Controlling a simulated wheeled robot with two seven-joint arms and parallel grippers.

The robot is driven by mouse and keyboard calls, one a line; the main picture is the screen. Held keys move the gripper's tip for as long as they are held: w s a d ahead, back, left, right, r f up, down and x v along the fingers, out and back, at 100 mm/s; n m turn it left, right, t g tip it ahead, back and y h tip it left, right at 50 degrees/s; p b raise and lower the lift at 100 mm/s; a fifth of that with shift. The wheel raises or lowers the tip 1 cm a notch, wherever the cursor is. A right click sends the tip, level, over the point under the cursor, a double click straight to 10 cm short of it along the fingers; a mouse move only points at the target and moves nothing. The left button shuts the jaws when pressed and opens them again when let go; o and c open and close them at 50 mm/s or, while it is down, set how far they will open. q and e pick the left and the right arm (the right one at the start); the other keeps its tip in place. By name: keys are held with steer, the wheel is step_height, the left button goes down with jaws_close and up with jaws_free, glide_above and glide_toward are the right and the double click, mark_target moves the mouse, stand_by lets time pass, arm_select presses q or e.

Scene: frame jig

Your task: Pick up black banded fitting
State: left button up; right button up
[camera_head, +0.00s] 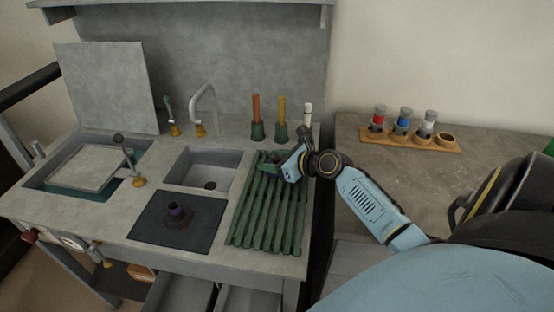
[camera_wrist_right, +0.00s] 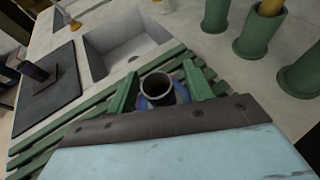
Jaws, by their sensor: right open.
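A short dark hollow fitting with a blue band near its base (camera_wrist_right: 157,92) stands upright on the green slatted rack (camera_head: 262,215), its open end facing up. In the right wrist view it sits between the green fingers of my right gripper (camera_wrist_right: 158,88), which are open, one on each side. I cannot tell whether either finger touches it. My left gripper does not show.
A dark purple fitting (camera_head: 176,208) stands on a black mat (camera_head: 150,222) left of the rack. Green holders (camera_head: 257,132) with coloured rods stand behind my gripper. A sink (camera_head: 207,172) lies to the left. A wooden holder (camera_head: 445,146) with capped jars is on the right counter.

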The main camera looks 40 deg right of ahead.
steer(key=shift+w+f, duration=0.2)
steer(key=shift+w, duration=0.1)
jaws_close()
steer(key=shift+r, duration=0.1)
